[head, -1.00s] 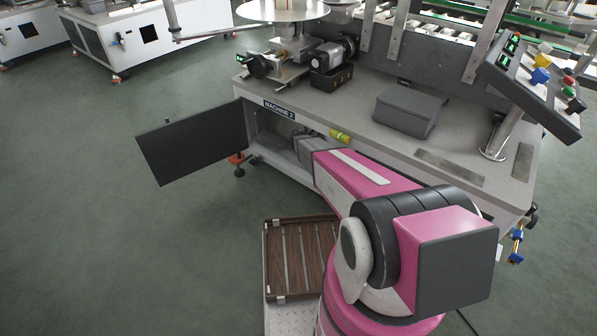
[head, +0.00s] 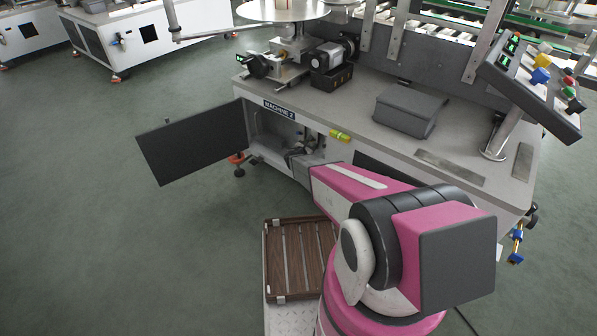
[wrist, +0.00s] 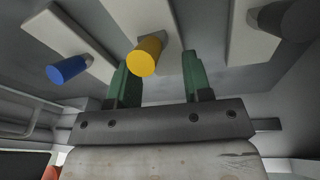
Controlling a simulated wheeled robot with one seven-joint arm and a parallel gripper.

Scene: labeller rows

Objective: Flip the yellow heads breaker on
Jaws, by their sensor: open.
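The yellow breaker lever (wrist: 146,57) shows in the wrist view, a round yellow tip on a pale plate inside the cabinet. My gripper (wrist: 160,65) is open, its two green fingers pointing up the picture. The yellow tip appears between the fingers, closer to the left one; I cannot tell whether it touches. A blue-tipped lever (wrist: 69,69) is to the left and a dark-tipped lever (wrist: 288,17) to the right, both outside the fingers. In the head view, my arm reaches to the cabinet opening of machine 2; the levers are not discernible there.
The black cabinet door (head: 193,140) stands swung open to the left. The machine top (head: 360,138) is above the opening. A slatted wooden tray (head: 300,258) is beside my arm's base. The floor to the left is clear.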

